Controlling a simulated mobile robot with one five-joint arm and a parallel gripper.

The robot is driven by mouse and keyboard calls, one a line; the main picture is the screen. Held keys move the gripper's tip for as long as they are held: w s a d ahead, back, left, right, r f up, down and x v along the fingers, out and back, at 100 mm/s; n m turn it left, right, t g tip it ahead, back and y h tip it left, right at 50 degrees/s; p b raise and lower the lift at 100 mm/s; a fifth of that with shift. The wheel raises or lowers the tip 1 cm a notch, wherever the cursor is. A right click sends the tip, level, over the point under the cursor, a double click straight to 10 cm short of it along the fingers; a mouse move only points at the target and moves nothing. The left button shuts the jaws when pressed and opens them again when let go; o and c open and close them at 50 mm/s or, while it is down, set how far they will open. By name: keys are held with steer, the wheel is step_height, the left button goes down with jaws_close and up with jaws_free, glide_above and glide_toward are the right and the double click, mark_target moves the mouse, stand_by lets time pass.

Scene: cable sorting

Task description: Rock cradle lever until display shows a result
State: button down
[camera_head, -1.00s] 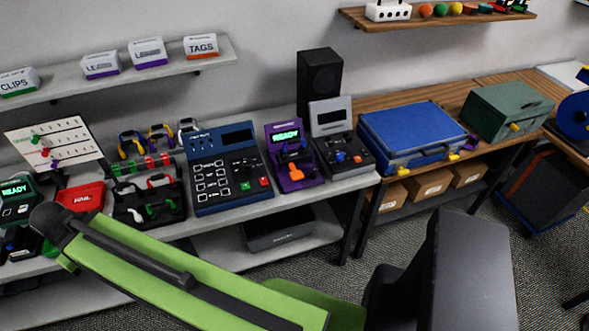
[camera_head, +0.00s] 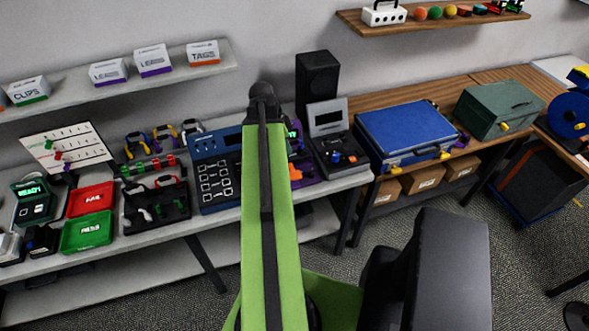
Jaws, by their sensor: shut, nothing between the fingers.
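A purple device (camera_head: 308,167) with a small lit display (camera_head: 291,128) stands on the grey bench, right of the blue panel. An orange part (camera_head: 295,173), perhaps its lever, shows beside my arm. My green arm crosses in front of this device and hides its left part, so the display text cannot be read now. My gripper is not visible; the arm's upper end is a dark joint in front of the bench's back. Another dark device at the far left has a lit green display (camera_head: 31,189) that seems to read READY.
A blue panel (camera_head: 207,143) with a keypad is partly behind my arm. A grey device (camera_head: 335,150) stands right of the purple one, before a black speaker (camera_head: 317,82). Red (camera_head: 91,199) and green (camera_head: 87,230) trays lie at left. A blue case (camera_head: 405,130) is farther right.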

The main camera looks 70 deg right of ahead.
mark_target(295, 178)
steer(key=b+x, duration=0.9)
steer(key=w+b+x, duration=0.1)
steer(key=b+x, duration=0.3)
steer(key=shift+s+a+f, duration=0.1)
steer(key=shift+a+f, duration=0.25)
steer(key=shift+f, duration=0.15)
steer(key=shift+f+b, duration=0.1)
steer(key=shift+b, duration=0.2)
steer(key=shift+a+f+b, duration=0.1)
steer(key=shift+f+b, duration=0.2)
steer(key=f+b, duration=0.3)
steer(key=shift+s+a, duration=0.3)
steer(key=shift+a, duration=0.05)
steer(key=shift+a+r, duration=0.2)
steer(key=shift+d, duration=0.1)
